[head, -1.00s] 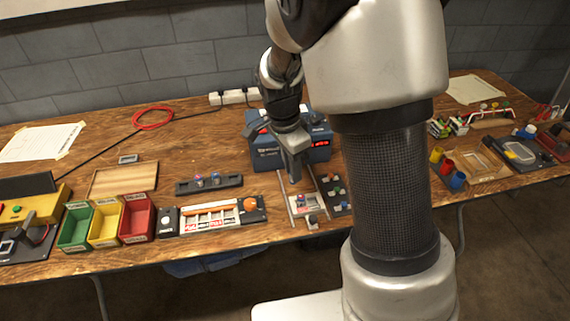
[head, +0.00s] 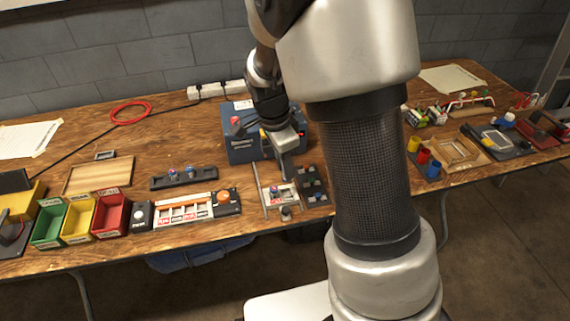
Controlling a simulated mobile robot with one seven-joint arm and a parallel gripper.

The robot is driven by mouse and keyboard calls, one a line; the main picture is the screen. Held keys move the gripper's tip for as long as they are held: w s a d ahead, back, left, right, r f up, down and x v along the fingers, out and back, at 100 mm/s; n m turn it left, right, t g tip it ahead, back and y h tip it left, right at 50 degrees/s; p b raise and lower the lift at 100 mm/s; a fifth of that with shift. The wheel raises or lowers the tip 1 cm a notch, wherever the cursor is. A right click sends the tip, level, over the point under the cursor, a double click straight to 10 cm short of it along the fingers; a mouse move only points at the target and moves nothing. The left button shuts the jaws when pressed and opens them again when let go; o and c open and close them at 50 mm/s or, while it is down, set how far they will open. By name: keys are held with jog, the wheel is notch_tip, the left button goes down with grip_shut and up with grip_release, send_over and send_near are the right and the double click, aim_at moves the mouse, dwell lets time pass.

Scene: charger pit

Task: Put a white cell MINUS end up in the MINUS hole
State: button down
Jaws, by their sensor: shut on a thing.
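My gripper (head: 284,176) points down over the small railed tray in front of the blue charger box (head: 243,147). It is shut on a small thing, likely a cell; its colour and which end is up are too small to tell. The pale railed tray (head: 283,200) holds a small piece with red and blue on it (head: 275,190), just left of the fingertips. A dark block (head: 313,186) with several small spots stands just right of the tray. I cannot make out the MINUS hole or its label at this size.
A dark strip (head: 183,179) with two small coloured cells lies to the left, behind a label tray (head: 185,211). Green (head: 50,223), yellow (head: 79,219) and red (head: 110,213) bins stand further left. Coloured cups (head: 423,156) stand on the right, beyond my arm.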

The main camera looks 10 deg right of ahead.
aim_at(284, 180)
jog(key=shift+f+b, duration=2.35)
jog(key=shift+f, duration=0.9)
jog(key=shift+f, duration=0.25)
jog(key=c, duration=1.6)
grip_release()
jog(key=shift+o, duration=0.2)
jog(key=shift+r, duration=0.1)
jog(key=shift+r+p, duration=2.85)
jog(key=shift+r, duration=0.6)
